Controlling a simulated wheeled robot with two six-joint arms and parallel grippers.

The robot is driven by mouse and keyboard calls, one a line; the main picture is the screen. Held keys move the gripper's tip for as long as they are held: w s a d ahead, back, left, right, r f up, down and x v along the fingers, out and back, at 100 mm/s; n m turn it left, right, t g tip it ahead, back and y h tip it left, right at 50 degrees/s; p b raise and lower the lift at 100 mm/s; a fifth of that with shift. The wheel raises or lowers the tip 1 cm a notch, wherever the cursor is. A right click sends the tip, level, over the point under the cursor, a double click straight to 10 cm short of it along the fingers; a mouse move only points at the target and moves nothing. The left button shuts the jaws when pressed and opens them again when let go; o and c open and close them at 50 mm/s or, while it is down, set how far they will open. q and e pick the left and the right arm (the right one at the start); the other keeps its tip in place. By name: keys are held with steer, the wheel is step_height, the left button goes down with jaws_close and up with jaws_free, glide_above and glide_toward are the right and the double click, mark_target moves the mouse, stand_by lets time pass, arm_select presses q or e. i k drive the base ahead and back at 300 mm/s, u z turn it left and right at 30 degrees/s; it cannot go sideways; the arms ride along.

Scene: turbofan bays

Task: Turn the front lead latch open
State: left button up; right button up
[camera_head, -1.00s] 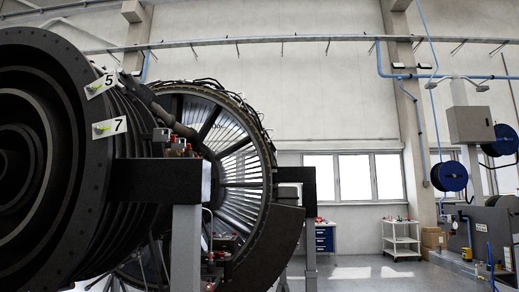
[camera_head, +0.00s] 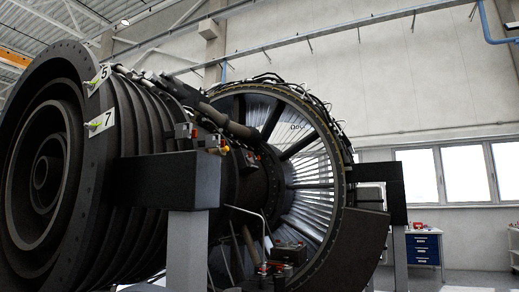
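A large dark turbofan engine (camera_head: 135,125) fills the left and middle of the head view. Small grey boxes with red parts (camera_head: 185,130) sit on the upper side of the casing. I cannot tell which part is the front lead latch or how it is turned. Neither of my grippers is in view.
A dark support beam on a grey post (camera_head: 187,240) stands in front of the engine. Another support (camera_head: 395,220) stands at its right. A blue drawer cabinet (camera_head: 423,248) is by the windowed wall. A little free floor shows at lower right.

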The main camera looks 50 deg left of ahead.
mark_target(221, 142)
steer(key=i, duration=2.65)
steer(key=u, duration=2.75)
